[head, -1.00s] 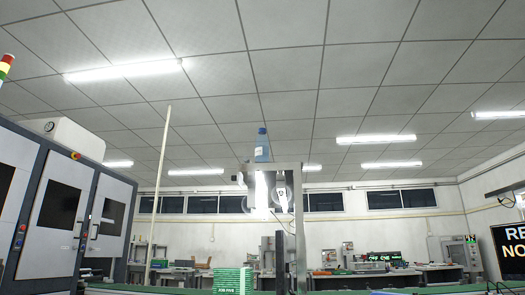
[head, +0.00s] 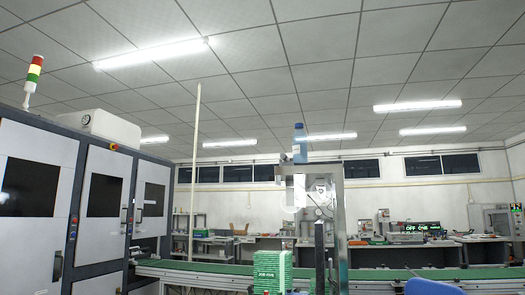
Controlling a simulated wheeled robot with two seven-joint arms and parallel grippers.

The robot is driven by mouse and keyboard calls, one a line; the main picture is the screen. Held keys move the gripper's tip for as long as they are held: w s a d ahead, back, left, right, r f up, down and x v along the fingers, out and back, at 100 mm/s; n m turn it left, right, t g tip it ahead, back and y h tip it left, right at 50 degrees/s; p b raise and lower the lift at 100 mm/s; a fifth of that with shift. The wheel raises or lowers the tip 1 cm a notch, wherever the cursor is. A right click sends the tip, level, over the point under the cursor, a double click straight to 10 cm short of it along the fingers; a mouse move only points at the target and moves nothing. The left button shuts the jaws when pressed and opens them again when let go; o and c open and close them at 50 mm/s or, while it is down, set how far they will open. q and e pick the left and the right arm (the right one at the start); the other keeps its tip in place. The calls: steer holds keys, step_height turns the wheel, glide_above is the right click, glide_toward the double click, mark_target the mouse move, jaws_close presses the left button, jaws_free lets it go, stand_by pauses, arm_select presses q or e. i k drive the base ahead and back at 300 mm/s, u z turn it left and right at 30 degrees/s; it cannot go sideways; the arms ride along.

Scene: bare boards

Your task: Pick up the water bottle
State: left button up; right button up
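The water bottle (head: 299,145) is blue with a darker cap. It stands upright on top of a grey metal frame (head: 341,225), right of the picture's middle. Neither of my grippers shows in the head view, so their state and their distance from the bottle cannot be seen.
A green conveyor belt (head: 207,267) runs across the front. A stack of green boxes (head: 273,264) stands before the frame, beside a dark post (head: 320,255). Large grey cabinets (head: 103,205) fill the left. Benches with equipment (head: 408,246) line the back wall.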

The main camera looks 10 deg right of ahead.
mark_target(300, 148)
steer(key=u, duration=1.35)
steer(key=i, duration=2.45)
steer(key=z, duration=1.35)
